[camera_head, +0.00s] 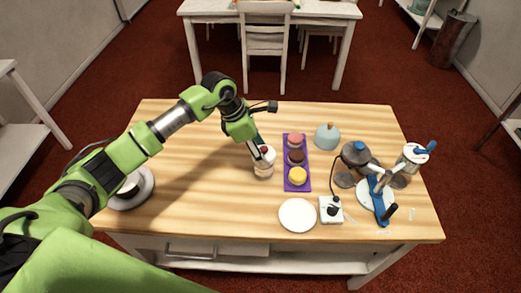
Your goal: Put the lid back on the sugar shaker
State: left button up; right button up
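The sugar shaker (264,170) stands on the wooden table, left of the purple tray. It looks like a small clear jar with pale contents. My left gripper (262,151) points down at the top of the shaker, with its fingers at or just above the rim. A small white and red part, which may be the lid, shows between the fingers and the jar. The fingers are too small and overlapped to tell whether they are shut on it, or whether it touches the jar. My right gripper is not in view.
A purple tray (308,184) with several cakes lies just right of the shaker. A round white-and-grey object (143,196) stands far left. The table's left middle is clear.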

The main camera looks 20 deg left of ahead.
pick_arm(q)
jog(key=o, duration=0.9)
jog(key=o, duration=0.6)
jog(key=shift+r, duration=0.15)
jog(key=shift+r+p, duration=1.75)
jog(key=shift+r, duration=1.6)
